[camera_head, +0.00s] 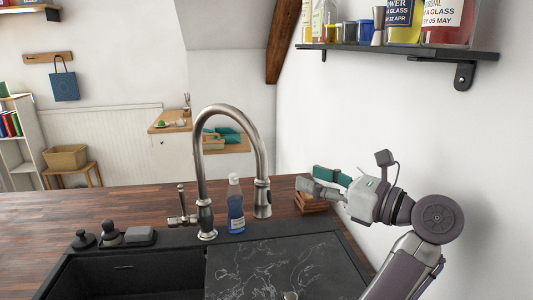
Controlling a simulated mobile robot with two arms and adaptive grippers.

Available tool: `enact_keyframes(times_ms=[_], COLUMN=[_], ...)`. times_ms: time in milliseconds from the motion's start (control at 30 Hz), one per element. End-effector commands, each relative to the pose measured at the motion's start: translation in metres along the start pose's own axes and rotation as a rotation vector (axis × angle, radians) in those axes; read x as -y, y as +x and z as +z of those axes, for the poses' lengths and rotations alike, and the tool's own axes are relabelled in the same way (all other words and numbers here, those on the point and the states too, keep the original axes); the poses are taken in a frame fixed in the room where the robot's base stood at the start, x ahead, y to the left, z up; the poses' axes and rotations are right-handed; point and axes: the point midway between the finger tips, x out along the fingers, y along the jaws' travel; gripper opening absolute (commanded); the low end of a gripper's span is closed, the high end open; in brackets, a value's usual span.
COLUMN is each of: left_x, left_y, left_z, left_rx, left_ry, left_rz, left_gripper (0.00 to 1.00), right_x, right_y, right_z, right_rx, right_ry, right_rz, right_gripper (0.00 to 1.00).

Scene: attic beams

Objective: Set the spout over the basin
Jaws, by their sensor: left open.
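The brushed-metal faucet has a tall arched spout (228,110) that rises from the sink's back rim. Its nozzle (262,203) points down on the right, on the side of a dark veined panel (275,265). The black basin (125,280) is to the left of that panel, partly cut off by the lower edge. A lever handle (181,205) stands left of the faucet base.
A blue soap bottle (236,207) stands behind the faucet base. Dark stoppers and a block (140,236) sit on the rim at left. A wooden crate (311,202) is below my gripper. A wall shelf (400,48) with bottles hangs above. The left wooden counter (90,212) is clear.

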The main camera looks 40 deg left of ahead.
Motion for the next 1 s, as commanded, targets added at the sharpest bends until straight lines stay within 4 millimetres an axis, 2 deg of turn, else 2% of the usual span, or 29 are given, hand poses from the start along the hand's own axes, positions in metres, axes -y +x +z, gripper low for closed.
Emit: enact_keyframes(times_ms=[100, 267, 400, 600, 800, 1000], left_x=[-0.001, -0.001, -0.001, -0.001, 0.0, 0.0], left_y=[0.016, 0.048, 0.079, 0.114, 0.132, 0.134], left_z=[0.003, 0.004, 0.005, 0.004, 0.002, 0.0], left_rx=[0.001, 0.004, 0.006, 0.005, 0.004, 0.003], left_ry=[0.0, 0.002, 0.003, 0.003, 0.003, 0.002], left_rz=[0.005, 0.006, 0.006, 0.004, 0.002, 0.001], left_gripper=[0.51, 0.51, 0.51, 0.51, 0.51, 0.51], right_x=[-0.005, -0.009, -0.011, -0.011, -0.006, -0.001], right_y=[-0.008, -0.021, -0.032, -0.043, -0.047, -0.047], right_z=[0.013, 0.023, 0.022, 0.01, 0.004, 0.004], right_rx=[0.019, 0.038, 0.037, 0.021, 0.013, 0.012], right_ry=[-0.002, -0.002, -0.001, 0.0, 0.002, 0.004], right_rz=[0.006, 0.011, 0.014, 0.013, 0.007, 0.001], right_gripper=[0.4, 0.4, 0.4, 0.4, 0.4, 0.4])
